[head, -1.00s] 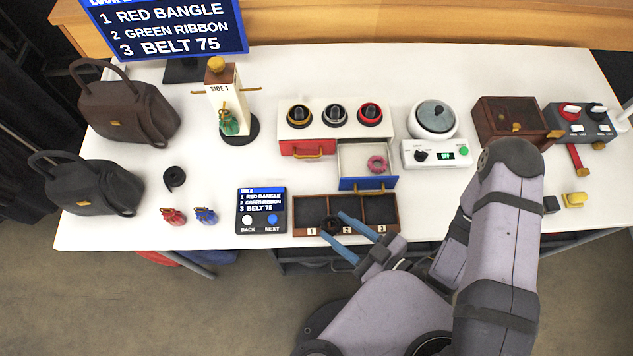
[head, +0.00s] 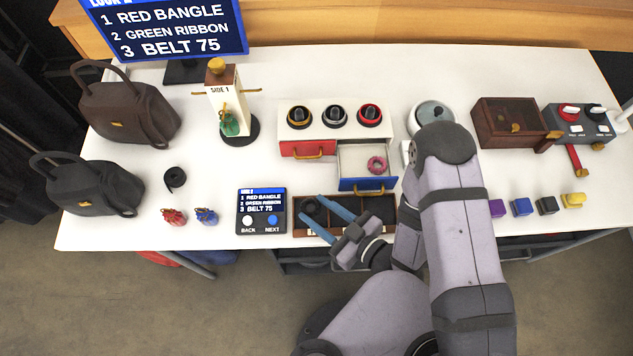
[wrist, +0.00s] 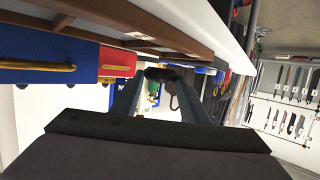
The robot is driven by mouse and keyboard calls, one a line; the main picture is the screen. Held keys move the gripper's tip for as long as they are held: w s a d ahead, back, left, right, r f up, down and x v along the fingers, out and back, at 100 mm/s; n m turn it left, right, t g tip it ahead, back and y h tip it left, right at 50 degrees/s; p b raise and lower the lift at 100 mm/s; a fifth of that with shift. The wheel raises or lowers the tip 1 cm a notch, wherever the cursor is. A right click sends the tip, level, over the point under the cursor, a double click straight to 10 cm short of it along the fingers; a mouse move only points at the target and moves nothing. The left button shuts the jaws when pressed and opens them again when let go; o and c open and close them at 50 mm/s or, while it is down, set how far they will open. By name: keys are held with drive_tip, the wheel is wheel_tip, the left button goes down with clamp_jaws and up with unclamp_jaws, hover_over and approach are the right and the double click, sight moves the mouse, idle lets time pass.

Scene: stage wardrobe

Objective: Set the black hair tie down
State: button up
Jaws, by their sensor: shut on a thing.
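My gripper (head: 311,206) is shut on the black hair tie (head: 311,209), a small dark ring held between the blue fingertips. The tie also shows as a dark band at the fingertips in the wrist view (wrist: 161,74). In the head view the tie overlaps the left compartment of the wooden three-compartment tray (head: 396,213). I cannot tell whether it touches the tray. The fingers partly cover the tray's left and middle compartments.
A tablet (head: 261,222) stands just left of the tray. Behind the tray is a drawer unit (head: 307,136), its blue-fronted drawer open with a pink ring (head: 377,164) inside.

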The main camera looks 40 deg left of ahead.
sight(316, 216)
drive_tip(key=shift+s+a+f+b, duration=0.1)
drive_tip(key=shift+a+f+b, duration=0.1)
drive_tip(key=shift+f+b, duration=0.35)
drive_tip(key=shift+a+f+b, duration=0.15)
drive_tip(key=shift+f+b, duration=0.25)
drive_tip(key=shift+f, duration=0.15)
drive_tip(key=shift+f+b, duration=0.35)
drive_tip(key=shift+f, duration=0.05)
drive_tip(key=shift+f, duration=0.2)
drive_tip(key=o, duration=1)
drive_tip(key=shift+p+v, duration=0.65)
drive_tip(key=shift+v, duration=3)
drive_tip(key=c, duration=0.4)
